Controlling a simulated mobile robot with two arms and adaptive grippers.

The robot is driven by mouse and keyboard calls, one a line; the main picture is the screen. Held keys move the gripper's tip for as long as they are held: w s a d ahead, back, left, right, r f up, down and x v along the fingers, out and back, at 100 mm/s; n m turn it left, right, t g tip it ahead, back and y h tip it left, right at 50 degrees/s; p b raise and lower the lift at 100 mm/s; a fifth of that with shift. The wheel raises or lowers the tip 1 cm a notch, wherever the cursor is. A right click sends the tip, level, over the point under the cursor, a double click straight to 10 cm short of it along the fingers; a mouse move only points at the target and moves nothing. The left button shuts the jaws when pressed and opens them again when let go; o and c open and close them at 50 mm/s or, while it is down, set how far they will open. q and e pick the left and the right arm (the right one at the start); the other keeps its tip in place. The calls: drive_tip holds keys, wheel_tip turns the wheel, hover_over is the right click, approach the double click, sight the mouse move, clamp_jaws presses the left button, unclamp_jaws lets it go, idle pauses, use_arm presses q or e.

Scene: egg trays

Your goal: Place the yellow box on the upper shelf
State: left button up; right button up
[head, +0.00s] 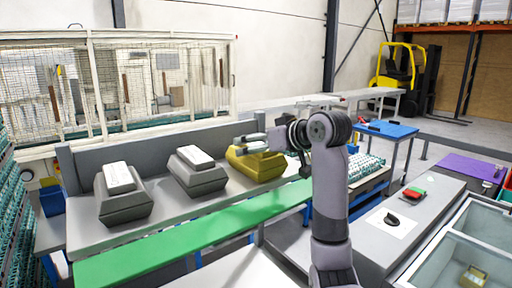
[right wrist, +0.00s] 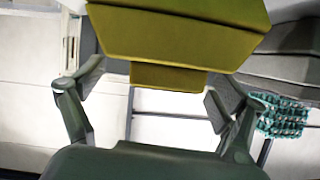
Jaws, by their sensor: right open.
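The yellow box (head: 262,168) stands on a grey shelf (head: 150,226), at the right end of a row with two grey boxes. My right gripper (head: 243,145) is open at the box's top in the head view and partly covers it. In the right wrist view the yellow box (right wrist: 180,35) fills the top, with a narrower lower part between the spread fingers of the right gripper (right wrist: 152,84). I cannot tell whether the fingers touch it. Which surface counts as the upper shelf is unclear. My left gripper is not in view.
Two dark grey boxes with white tops, a left one (head: 124,206) and a middle one (head: 197,180), stand left of the yellow box. A green strip (head: 190,238) runs along the shelf's front. A mesh cage (head: 150,125) stands behind. Egg trays (head: 365,168) lie right of my arm.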

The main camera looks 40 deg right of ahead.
drive_tip(key=d+b+v, duration=0.1)
drive_tip(key=v, duration=0.9)
drive_tip(key=shift+s+a+b, duration=0.25)
drive_tip(key=shift+a+b, duration=0.1)
drive_tip(key=shift+a, duration=0.15)
drive_tip(key=shift+r, duration=0.1)
